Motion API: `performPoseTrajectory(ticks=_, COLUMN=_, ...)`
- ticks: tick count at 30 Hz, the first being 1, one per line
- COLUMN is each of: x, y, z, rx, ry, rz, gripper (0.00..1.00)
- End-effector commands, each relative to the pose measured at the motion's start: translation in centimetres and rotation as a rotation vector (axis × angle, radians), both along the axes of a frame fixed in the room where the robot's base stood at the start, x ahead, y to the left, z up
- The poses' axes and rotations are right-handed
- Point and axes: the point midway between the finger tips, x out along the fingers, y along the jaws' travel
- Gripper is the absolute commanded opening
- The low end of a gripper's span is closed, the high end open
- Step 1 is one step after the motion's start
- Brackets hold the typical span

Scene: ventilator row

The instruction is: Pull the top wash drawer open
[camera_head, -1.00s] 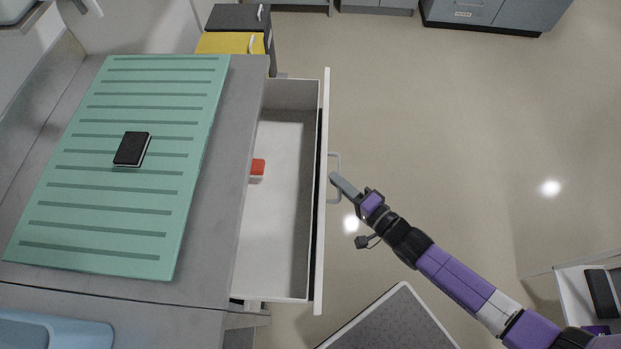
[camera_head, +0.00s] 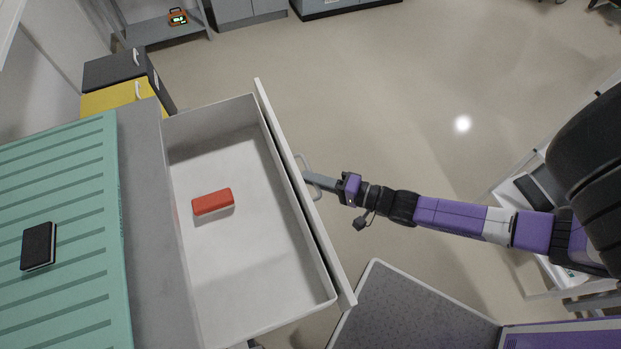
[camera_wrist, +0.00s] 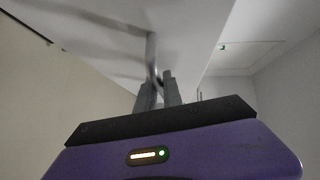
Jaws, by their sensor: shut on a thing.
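The top wash drawer (camera_head: 250,270) is pulled well out from under the grey counter in the head view. Its white interior shows, with a red block (camera_head: 213,202) lying on the bottom. The drawer's metal bar handle (camera_head: 316,190) is on the outer face of its front panel. My gripper (camera_head: 308,178) is at the handle and shut on it. In the wrist view, the two fingers (camera_wrist: 158,92) close around the handle bar (camera_wrist: 151,55), with the pale drawer front behind. The fingers partly hide the handle.
A green ribbed mat (camera_head: 70,240) with a black notebook-like item (camera_head: 38,246) lies on the counter (camera_head: 160,220). Yellow (camera_head: 120,97) and dark grey (camera_head: 115,68) bins stand beyond it. A grey-topped unit (camera_head: 410,310) is near the drawer's lower corner. The floor (camera_head: 400,90) beyond is clear.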

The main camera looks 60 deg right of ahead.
Motion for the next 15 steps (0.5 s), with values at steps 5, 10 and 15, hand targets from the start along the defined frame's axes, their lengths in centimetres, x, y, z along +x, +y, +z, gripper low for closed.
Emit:
performPoseTrajectory(ticks=5, x=-0.05, y=0.13, z=-0.11, rx=0.000, ry=0.002, rz=0.002, gripper=0.19)
performPoseTrajectory(ticks=10, x=-0.02, y=0.10, z=-0.07, rx=0.000, ry=0.001, rz=0.001, gripper=0.19)
performPoseTrajectory(ticks=15, x=-0.26, y=0.01, z=-0.06, rx=0.000, ry=0.001, rz=0.001, gripper=0.19)
